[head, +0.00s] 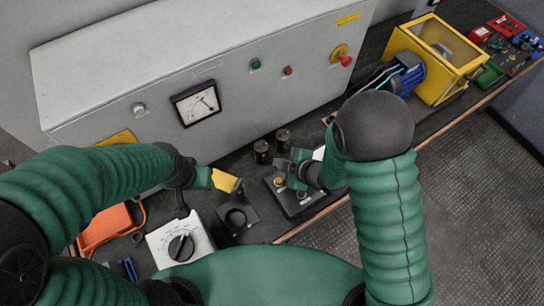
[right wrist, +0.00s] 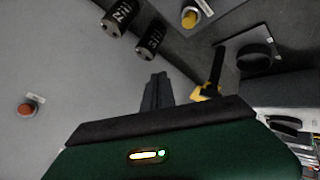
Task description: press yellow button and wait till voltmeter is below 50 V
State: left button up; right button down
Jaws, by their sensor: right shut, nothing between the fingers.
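The yellow button (head: 278,181) sits on a small black box (head: 292,199) near the bench edge. It also shows in the right wrist view (right wrist: 189,19), apart from the fingertips there. My right gripper (head: 296,170) is shut and empty, over the box and close to the button; in the right wrist view its fingers (right wrist: 157,92) are together. The voltmeter (head: 197,103) is a square dial on the grey cabinet; its reading is too small to tell. My left gripper (head: 205,178) is left of the box, by a yellow and black piece (head: 228,182); whether it grips it is unclear.
The grey cabinet (head: 140,70) carries a green button (head: 255,63), a red button (head: 288,70) and a red knob (head: 345,60). Two black cylinders (head: 262,152) stand behind the box. A black holder (head: 237,218) and a white meter (head: 178,243) stand left. A yellow case (head: 440,90) stands right.

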jog(key=b, duration=0.6)
send_over(280, 182)
jog(key=a, duration=0.1)
notch_tip(280, 182, down, 6)
jog(key=shift+r, duration=0.1)
jog(key=d+f, duration=0.1)
jog(key=d+f+b, duration=0.1)
jog(key=shift+w+f+b, duration=0.1)
jog(key=shift+f+b, duration=0.2)
jog(key=shift+d, duration=0.15)
jog(key=shift+a+r, duration=0.1)
jog(key=shift+a, duration=0.75)
jog(key=shift+d, duration=0.6)
jog(key=shift+a, duration=0.4)
pick_arm(q)
notch_tip(280, 182, down, 7)
jog(key=s+d, duration=0.1)
jog(key=shift+d+r, duration=0.15)
jog(key=shift+r, duration=0.05)
